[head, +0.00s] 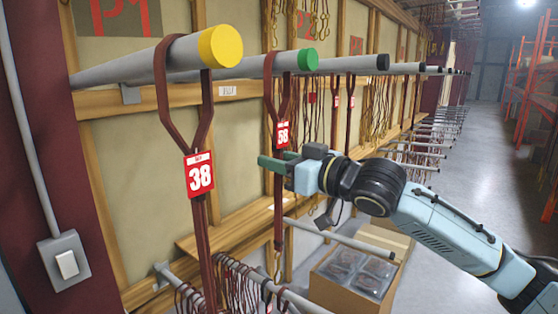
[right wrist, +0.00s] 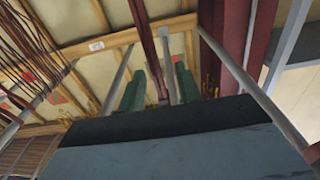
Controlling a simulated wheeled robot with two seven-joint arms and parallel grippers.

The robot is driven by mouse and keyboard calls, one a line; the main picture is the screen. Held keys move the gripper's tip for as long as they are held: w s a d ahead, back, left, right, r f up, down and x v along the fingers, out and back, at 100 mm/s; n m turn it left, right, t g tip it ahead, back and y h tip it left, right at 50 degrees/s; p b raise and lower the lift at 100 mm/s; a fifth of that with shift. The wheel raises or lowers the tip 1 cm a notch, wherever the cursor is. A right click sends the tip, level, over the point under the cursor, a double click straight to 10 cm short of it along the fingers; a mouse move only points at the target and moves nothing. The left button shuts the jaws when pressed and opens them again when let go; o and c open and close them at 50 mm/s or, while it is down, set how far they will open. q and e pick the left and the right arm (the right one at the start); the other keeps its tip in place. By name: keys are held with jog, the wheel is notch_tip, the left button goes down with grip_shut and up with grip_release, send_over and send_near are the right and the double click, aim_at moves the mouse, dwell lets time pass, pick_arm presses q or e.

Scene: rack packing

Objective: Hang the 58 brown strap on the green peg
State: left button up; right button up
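The brown 58 strap (head: 278,180) hangs with its top loop over the grey bar of the green peg (head: 308,60). Its red 58 tag (head: 282,134) sits below the fork of the loop, and its lower part hangs down toward the lower rail. My right gripper (head: 274,162), with green fingers, is at the strap just below the tag. In the right wrist view the fingers (right wrist: 160,92) stand apart, with the brown strap (right wrist: 148,45) showing in the gap between them. I cannot tell whether they touch it. My left gripper is not in view.
The yellow peg (head: 220,46) holds a brown strap with a red 38 tag (head: 199,174), nearer and to the left. A black-tipped peg (head: 382,62) is to the right. A cardboard box (head: 335,290) stands below. The aisle floor (head: 450,175) at right is clear.

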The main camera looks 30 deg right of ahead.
jog(key=b+v, duration=0.9)
jog(key=v, duration=0.4)
jog(key=shift+s, duration=0.2)
dwell(0.4)
jog(key=shift+d, duration=0.1)
